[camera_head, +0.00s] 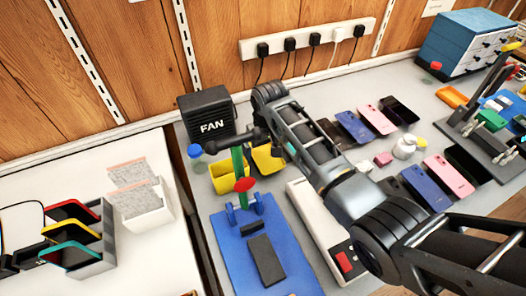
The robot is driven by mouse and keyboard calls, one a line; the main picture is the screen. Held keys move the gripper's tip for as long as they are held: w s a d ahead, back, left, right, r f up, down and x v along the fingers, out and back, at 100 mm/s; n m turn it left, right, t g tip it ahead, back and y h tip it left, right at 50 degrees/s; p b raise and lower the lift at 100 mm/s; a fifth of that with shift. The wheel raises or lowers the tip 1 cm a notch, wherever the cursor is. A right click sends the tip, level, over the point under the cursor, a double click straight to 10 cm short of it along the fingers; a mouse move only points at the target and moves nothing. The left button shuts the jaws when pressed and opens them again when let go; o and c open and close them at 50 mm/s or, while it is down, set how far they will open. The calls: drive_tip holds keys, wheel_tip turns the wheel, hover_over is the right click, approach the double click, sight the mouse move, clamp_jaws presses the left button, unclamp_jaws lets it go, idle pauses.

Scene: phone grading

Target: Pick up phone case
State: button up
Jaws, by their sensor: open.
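My arm reaches from the lower right to the back middle, and its far end is by the black fan box. My gripper (226,142) shows only as a small dark part there, open and with nothing visible in it. I cannot make out its fingertips clearly. No object is plainly a phone case. A dark flat slab (265,260) lies on the blue mat (226,268), clear of my gripper. My arm hides part of the bench middle.
The fan box (206,113) and yellow bins (229,178) stand near my gripper. Several phones (377,119) lie right of my arm. A dark stand (485,150) is at right.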

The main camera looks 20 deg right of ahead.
drive_tip(key=c, duration=0.9)
drive_tip(key=shift+o, duration=0.2)
